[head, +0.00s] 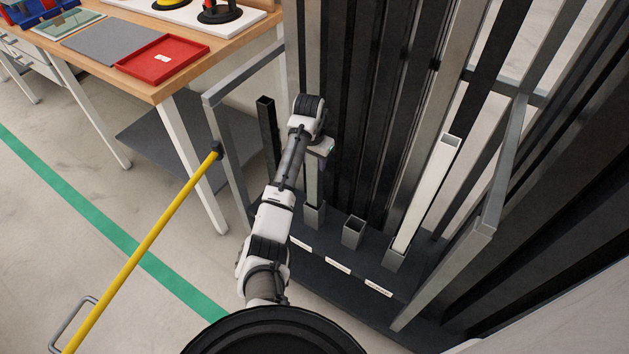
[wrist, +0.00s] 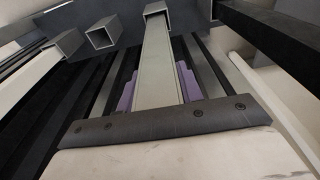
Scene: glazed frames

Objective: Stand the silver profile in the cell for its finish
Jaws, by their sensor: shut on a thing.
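The silver profile (wrist: 155,62) is a long, upright square tube. My gripper (wrist: 158,90) is shut on it, with purple pads on either side. In the head view my gripper (head: 319,148) is partway up the rack's front, and the profile (head: 312,183) shows below it. The profile's lower end meets the left cell (head: 314,215), a short grey square socket, and appears to be inside its mouth; how deep I cannot tell. The middle cell (head: 353,233) is empty. A white profile (head: 425,192) stands tilted in the right cell (head: 395,261).
Labels (head: 338,266) lie before the cells, too small to read. Dark and grey uprights stand close behind. A black tube (head: 267,135) stands left of my arm. A yellow bar (head: 145,245) slants across the left. A workbench (head: 215,57) with a red tray (head: 162,59) stands upper left.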

